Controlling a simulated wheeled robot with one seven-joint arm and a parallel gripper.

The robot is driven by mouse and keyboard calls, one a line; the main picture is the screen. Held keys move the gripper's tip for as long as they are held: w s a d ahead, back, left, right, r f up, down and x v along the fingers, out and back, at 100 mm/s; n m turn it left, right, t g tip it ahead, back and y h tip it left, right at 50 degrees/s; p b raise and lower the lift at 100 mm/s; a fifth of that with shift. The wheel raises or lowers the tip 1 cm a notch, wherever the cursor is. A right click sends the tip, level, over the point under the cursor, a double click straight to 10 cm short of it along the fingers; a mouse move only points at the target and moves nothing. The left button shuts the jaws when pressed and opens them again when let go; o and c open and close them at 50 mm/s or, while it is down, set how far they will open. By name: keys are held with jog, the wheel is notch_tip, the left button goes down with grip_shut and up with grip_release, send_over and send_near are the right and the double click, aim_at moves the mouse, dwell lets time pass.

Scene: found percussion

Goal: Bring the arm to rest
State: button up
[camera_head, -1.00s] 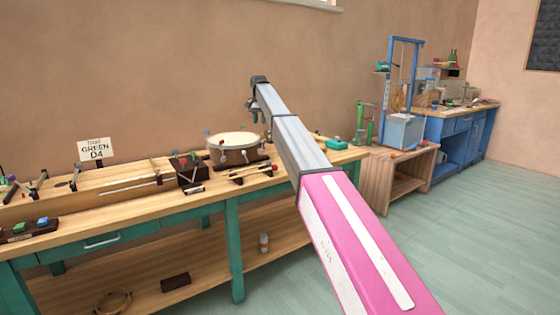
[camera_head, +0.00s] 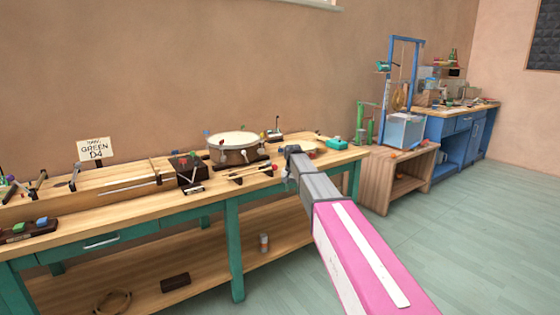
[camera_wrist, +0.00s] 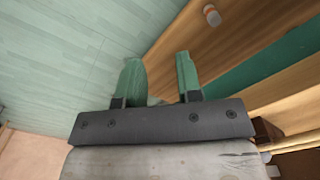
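My arm (camera_head: 357,255), with a pink and white link and a grey forearm, reaches up from the bottom right in the head view. Its end is in front of the right end of the workbench, with the fingers hidden or too small to make out there. In the wrist view my gripper (camera_wrist: 160,82) shows two green fingers standing apart with a clear gap between them. Nothing is held between them. Beyond the fingers lie the pale green floor and the bench's lower shelf.
The workbench (camera_head: 110,209) has green legs and carries a drum (camera_head: 233,140), a sign (camera_head: 95,150) and small tools. A can (camera_head: 264,243) stands on its lower shelf. A wooden cabinet (camera_head: 376,185) and a blue bench (camera_head: 452,132) stand to the right. Open floor (camera_head: 460,235) lies at the right.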

jog(key=s+d+f, duration=0.4)
jog(key=s+f, duration=0.2)
jog(key=s, duration=0.5)
jog(key=s+d+f+n, duration=0.1)
jog(key=s+d+f, duration=0.4)
jog(key=s, duration=0.7)
jog(key=s+d+f, duration=0.4)
jog(key=s+f, duration=0.3)
jog(key=s, duration=0.4)
jog(key=shift+s+d+f+n, duration=0.15)
jog(key=shift+s+n, duration=0.15)
jog(key=shift+n, duration=0.1)
